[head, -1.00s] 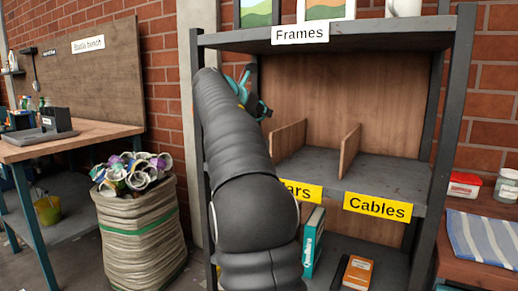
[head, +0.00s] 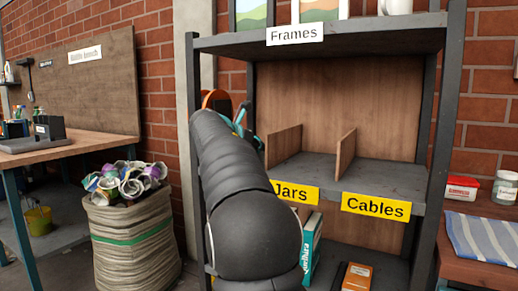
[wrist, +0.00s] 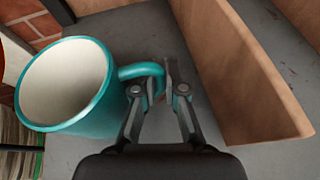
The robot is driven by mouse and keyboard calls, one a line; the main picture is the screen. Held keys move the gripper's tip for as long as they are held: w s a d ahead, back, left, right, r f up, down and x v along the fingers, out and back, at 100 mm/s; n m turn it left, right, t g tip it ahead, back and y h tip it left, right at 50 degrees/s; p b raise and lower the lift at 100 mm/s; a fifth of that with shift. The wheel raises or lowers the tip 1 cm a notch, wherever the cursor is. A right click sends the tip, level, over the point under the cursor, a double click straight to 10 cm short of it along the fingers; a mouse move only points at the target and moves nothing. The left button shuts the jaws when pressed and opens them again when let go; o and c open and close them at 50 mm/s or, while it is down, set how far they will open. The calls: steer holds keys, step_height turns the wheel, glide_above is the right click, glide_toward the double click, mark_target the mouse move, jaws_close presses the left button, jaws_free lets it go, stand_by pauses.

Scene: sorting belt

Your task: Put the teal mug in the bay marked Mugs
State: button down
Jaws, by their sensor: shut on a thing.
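The teal mug (wrist: 98,110), white inside, shows in the wrist view at the left, tilted in the picture with its mouth in view. My gripper (wrist: 166,76) is shut on its handle. The mug is over the grey shelf floor (wrist: 190,28), left of a wooden divider (wrist: 245,75); I cannot tell whether it touches the shelf. In the head view my arm hides the mug and most of my gripper, at the left end of the middle shelf (head: 390,178). No Mugs label is readable.
Yellow labels read Jars (head: 291,192) and Cables (head: 376,206). Two wooden dividers, left (head: 284,146) and right (head: 346,154), part the middle shelf; the bays around the right one look empty. A dark post (head: 193,90) stands at the rack's left.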

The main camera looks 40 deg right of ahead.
steer(key=c, duration=1.2)
jaws_free()
steer(key=shift+f, duration=0.1)
steer(key=shift+c, duration=0.2)
steer(key=p+v, duration=0.1)
steer(key=v, duration=1.1)
steer(key=s+a+f+m+t+y, duration=0.2)
steer(key=s+a+f+m+y, duration=1.1)
steer(key=s+a+f, duration=1.5)
steer(key=shift+s+f+m+t, duration=0.45)
steer(key=shift+f+m, duration=0.85)
steer(key=shift+m, duration=2.1)
